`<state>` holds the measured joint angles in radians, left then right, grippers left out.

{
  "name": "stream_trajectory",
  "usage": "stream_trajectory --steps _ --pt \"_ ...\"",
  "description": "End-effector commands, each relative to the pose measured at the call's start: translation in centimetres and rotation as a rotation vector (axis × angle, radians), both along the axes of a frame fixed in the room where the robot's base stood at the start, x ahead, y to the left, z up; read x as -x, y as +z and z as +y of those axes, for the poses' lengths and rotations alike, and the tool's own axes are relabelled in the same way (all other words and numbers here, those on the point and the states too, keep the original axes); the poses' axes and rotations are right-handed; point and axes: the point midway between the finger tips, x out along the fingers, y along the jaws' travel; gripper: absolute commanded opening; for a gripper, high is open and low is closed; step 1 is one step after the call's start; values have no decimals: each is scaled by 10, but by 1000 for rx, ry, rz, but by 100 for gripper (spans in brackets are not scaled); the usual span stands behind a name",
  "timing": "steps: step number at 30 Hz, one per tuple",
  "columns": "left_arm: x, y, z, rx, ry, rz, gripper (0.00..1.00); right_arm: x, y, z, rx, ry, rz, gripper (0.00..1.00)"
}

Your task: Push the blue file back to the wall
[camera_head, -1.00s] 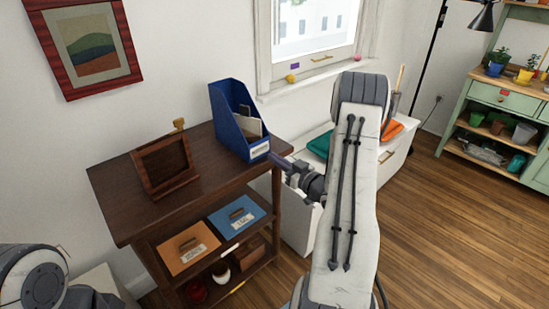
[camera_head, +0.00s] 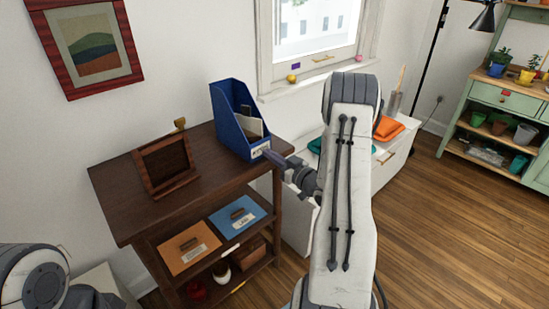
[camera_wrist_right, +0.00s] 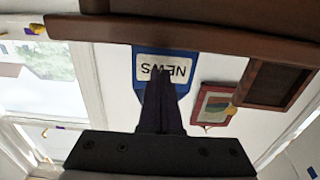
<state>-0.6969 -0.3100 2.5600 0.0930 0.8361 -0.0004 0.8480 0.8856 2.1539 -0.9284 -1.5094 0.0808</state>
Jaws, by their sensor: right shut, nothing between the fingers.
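The blue file (camera_head: 225,108) stands upright on the dark wooden top of the shelf unit, with papers inside and a white label on its front. The shut fingers (camera_wrist_right: 163,74) also overlap the label in the wrist view. I cannot tell whether they touch it. The white wall (camera_head: 178,70) is behind the file. My left gripper is out of view.
A brown wooden frame (camera_head: 166,163) stands left of the file on the shelf top (camera_head: 112,190). A window (camera_head: 312,38) is at the back right. The shelf top is clear between frame and file.

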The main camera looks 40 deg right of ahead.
Motion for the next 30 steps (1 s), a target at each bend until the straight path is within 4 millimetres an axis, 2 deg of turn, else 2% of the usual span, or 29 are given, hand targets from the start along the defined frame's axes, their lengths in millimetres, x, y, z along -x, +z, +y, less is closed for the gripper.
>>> stream_trajectory --steps 30 --pt "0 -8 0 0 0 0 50 -72 -1 9 0 2 0 0"
